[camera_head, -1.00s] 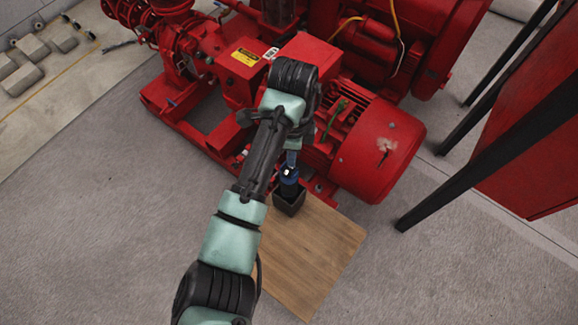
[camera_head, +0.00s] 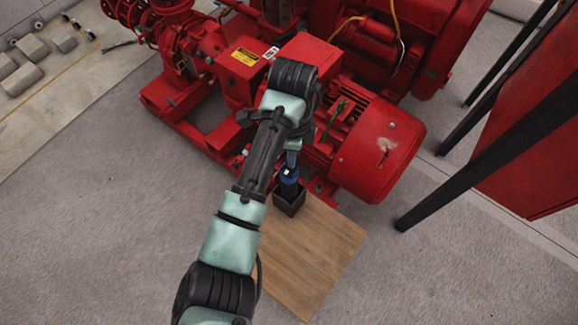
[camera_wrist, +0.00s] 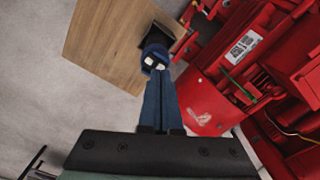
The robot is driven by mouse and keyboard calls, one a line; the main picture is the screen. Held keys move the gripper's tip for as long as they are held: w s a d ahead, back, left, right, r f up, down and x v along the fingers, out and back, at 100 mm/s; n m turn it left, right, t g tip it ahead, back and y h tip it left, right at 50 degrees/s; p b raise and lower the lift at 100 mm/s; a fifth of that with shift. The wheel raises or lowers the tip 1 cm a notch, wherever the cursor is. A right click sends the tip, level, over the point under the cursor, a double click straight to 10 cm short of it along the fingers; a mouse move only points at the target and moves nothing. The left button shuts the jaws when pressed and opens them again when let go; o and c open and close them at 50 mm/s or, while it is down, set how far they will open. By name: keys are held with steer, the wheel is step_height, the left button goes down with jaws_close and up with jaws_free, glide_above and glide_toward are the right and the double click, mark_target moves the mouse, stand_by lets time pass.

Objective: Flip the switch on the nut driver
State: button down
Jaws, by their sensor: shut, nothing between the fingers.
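The nut driver (camera_head: 288,182) is a small blue and black tool standing upright in a dark square holder (camera_head: 290,206) at the wooden board's far corner. In the wrist view its round blue top (camera_wrist: 154,52) carries a white part (camera_wrist: 153,63), possibly the switch. My gripper (camera_head: 291,165) points down over the tool, its blue fingers shut and empty. In the wrist view the fingertips (camera_wrist: 157,74) are right at the white part's edge. I cannot tell whether they touch it. The fingers partly cover the tool's top.
The wooden board (camera_head: 310,255) is otherwise bare. A red motor (camera_head: 380,150) and the pump frame stand close behind and to the right of the holder. Black posts (camera_head: 490,165) rise at the right. Grey floor (camera_head: 110,240) is open at left.

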steer(key=shift+f+b, duration=0.45)
steer(key=shift+f, duration=0.45)
steer(key=shift+r, duration=0.1)
stand_by(0.3)
step_height(320, 180, up, 7)
steer(key=p, duration=0.7)
steer(key=shift+p, duration=0.3)
